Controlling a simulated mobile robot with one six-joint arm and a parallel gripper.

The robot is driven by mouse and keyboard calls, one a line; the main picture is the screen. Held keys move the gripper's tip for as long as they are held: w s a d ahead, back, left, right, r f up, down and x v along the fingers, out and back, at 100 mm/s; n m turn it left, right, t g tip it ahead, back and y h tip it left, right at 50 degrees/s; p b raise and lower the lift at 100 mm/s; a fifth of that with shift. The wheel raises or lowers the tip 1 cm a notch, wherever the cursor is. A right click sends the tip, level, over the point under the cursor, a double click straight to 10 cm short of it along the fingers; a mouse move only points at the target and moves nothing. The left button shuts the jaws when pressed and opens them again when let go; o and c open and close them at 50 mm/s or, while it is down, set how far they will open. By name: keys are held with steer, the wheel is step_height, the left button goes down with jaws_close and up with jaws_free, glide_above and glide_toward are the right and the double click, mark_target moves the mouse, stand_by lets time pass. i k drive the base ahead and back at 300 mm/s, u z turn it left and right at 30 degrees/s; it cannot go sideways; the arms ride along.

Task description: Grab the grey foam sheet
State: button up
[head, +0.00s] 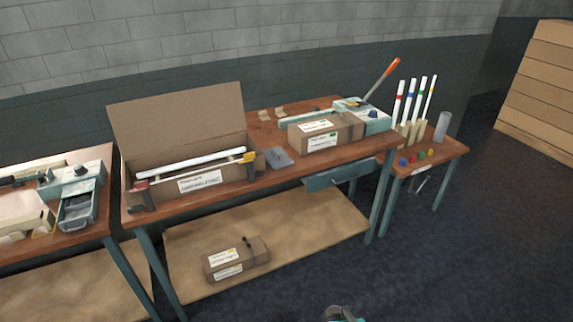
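A small flat grey piece (279,158), which looks like the grey foam sheet, lies on the wooden bench top (215,199). It sits between the open long cardboard box (218,182) on its left and a closed cardboard box (345,129) on its right. A darker mark shows on it, too small to make out. A grey and teal part (342,314) at the bottom edge may be the top of my gripper; its fingers are out of frame. It is well in front of the bench and apart from the sheet.
Long white tubes lie in the open box, with clamps at its front corners. A machine with a raised red-tipped lever (380,80) stands at the bench's right. Upright tubes stand on a side table (447,147). A box (236,260) is on the lower shelf. The dark floor at right is clear.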

mark_target(277, 158)
steer(key=z, duration=0.25)
steer(key=k, duration=0.1)
steer(key=u, duration=0.45)
steer(key=i, duration=1)
steer(key=z, duration=0.6)
steer(key=k, duration=0.55)
steer(key=z, duration=0.1)
